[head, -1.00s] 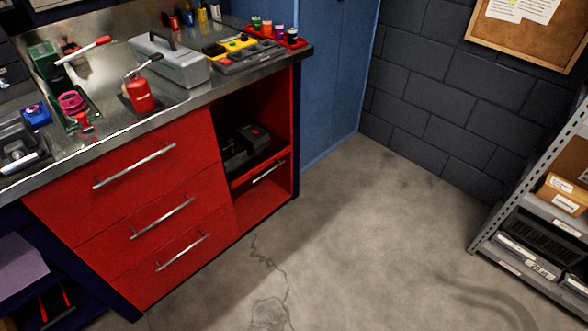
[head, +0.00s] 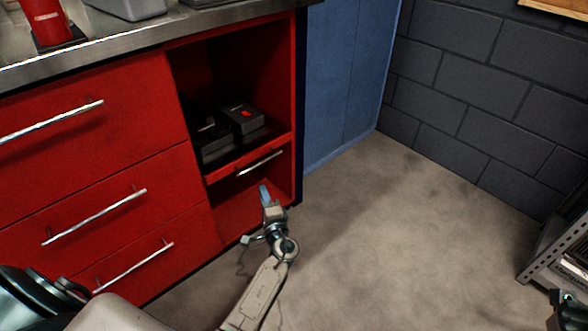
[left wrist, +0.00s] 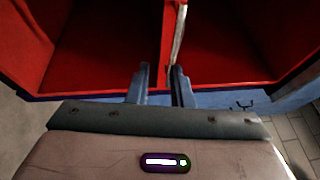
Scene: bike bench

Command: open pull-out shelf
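The pull-out shelf (head: 225,163) sits low in the open bay on the right of the red cabinet, its red front flush with the bay. Its silver bar handle (head: 260,164) runs along that front. The handle also shows in the left wrist view (left wrist: 178,35), upright against the red shelf front. My left gripper (head: 265,192) is just below the handle in the head view.
Black tool cases (head: 236,130) rest on the shelf. Red drawers (head: 95,213) with bar handles are to the left, under the metal worktop (head: 150,38). A blue cabinet (head: 345,75) stands to the right. The concrete floor (head: 400,230) before the bay is clear; a metal rack (head: 550,255) stands at far right.

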